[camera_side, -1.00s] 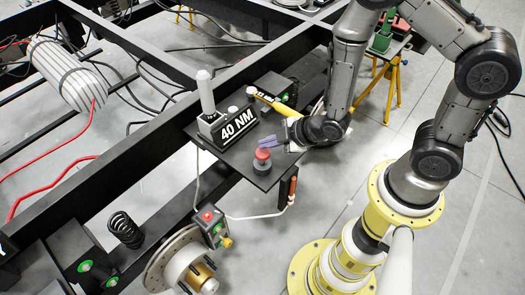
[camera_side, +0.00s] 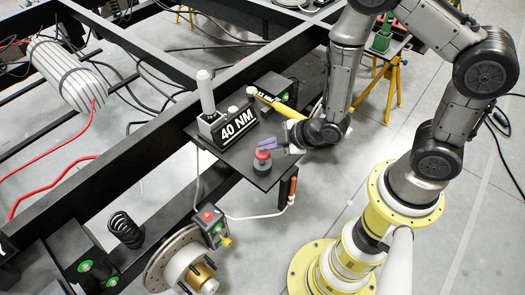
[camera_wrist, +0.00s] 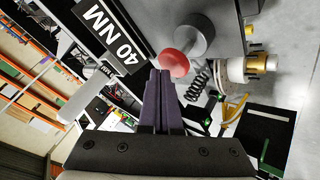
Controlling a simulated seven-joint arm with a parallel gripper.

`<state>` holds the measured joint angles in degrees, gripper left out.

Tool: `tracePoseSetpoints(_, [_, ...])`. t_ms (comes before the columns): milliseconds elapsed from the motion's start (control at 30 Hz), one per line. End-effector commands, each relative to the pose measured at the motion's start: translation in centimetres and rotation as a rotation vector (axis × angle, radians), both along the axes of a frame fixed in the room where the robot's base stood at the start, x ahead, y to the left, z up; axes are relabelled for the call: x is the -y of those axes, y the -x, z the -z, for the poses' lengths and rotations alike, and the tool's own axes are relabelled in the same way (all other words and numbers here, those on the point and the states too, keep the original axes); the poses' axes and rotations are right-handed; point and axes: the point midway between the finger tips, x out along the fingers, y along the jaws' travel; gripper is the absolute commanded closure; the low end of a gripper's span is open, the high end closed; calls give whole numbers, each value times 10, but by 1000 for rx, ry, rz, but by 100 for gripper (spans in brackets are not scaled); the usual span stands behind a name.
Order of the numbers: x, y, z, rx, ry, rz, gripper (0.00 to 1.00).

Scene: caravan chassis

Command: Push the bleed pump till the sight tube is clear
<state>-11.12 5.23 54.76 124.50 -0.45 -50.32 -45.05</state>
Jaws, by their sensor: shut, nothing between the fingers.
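The bleed pump, a grey cylinder with a red knob (camera_side: 262,156), stands upright near the front corner of a black plate. It also shows in the wrist view (camera_wrist: 173,63). My gripper (camera_side: 262,148) is shut and empty. Its purple fingers (camera_wrist: 160,73) lie at the knob, over or beside its top; I cannot tell whether they touch it. What looks like the sight tube (camera_side: 292,187), a slim orange-red upright on a dark backing, hangs at the plate's edge. Its contents are too small to read.
A block marked 40 NM (camera_side: 238,126) and a grey post (camera_side: 206,92) stand behind the pump on the plate. A yellow-handled tool (camera_side: 275,103) lies close behind my wrist. A brake disc (camera_side: 180,265) and caliper (camera_side: 211,222) sit below, with a pale hose running to them.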

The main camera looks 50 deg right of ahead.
Motion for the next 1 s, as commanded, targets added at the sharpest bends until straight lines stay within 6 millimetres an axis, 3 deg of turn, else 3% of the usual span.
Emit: tracePoseSetpoints(1000, [0,0,7,0,0,0,100])
